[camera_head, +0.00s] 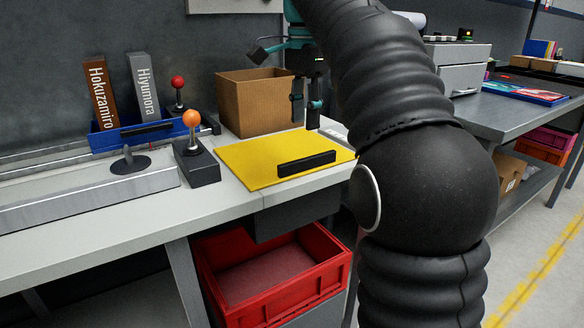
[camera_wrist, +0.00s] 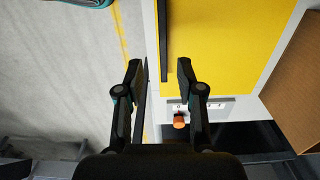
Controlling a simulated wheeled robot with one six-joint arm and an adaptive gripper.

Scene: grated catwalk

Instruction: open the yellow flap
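The yellow flap (camera_head: 245,160) lies flat and closed in the bench top, with a black bar handle (camera_head: 306,164) near its front edge. In the wrist view the yellow flap (camera_wrist: 220,40) fills the upper right, and its black handle (camera_wrist: 164,40) runs along its left edge. My gripper (camera_head: 307,118) hangs above the right part of the flap, pointing down. In the wrist view my gripper (camera_wrist: 159,70) is open, its two fingers apart with nothing between them. The handle's lower end lies near the gap between the fingertips.
A cardboard box (camera_head: 250,103) stands behind the flap. A lever with an orange knob (camera_head: 191,119) stands left of it, with a blue bin (camera_head: 150,136) of binders beyond. A red crate (camera_head: 270,272) sits below the bench. The floor at right (camera_head: 545,250) is clear.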

